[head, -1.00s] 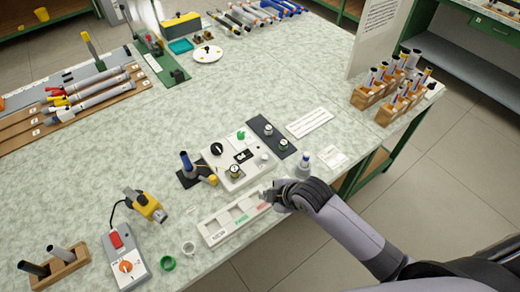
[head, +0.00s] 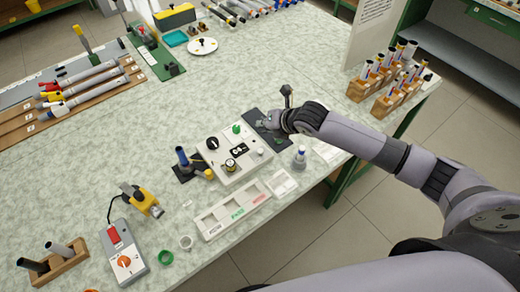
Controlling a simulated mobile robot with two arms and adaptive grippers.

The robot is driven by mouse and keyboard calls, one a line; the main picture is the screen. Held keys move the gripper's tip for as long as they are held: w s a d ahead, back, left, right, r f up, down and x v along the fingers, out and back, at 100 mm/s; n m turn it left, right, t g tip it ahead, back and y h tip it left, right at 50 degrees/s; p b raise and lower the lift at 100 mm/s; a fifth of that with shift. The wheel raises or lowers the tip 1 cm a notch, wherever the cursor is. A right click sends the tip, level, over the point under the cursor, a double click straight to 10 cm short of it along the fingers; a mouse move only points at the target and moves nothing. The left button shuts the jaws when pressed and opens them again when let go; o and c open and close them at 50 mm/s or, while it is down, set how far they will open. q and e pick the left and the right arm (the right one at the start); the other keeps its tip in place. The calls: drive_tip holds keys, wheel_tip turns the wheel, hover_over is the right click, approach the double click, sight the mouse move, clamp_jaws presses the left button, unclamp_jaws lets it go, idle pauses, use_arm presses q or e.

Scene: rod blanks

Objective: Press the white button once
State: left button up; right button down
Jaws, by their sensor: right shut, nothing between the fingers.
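The small white button (head: 260,152) is at the box's right side. My left gripper is not in view.
A labelled white tray (head: 208,232) lies in front of the box. A small grey-white bottle (head: 300,158) stands to the right, near the table edge. Wooden racks of rods (head: 362,88) stand at the far right.

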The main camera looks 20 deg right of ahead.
drive_tip(key=b, duration=0.7)
hover_over(263, 150)
wheel_tip(263, 150, down, 7)
drive_tip(key=shift+w+f, duration=0.1)
drive_tip(key=shift+f+b, duration=0.4)
drive_tip(key=shift+f, duration=0.4)
drive_tip(key=shift+f, duration=0.1)
idle(0.4)
drive_tip(key=shift+f, duration=0.35)
drive_tip(key=shift+f+b, duration=0.4)
drive_tip(key=shift+f, duration=0.15)
idle(0.6)
drive_tip(key=shift+r, duration=0.1)
drive_tip(key=shift+r+p, duration=0.9)
drive_tip(key=shift+p, duration=0.1)
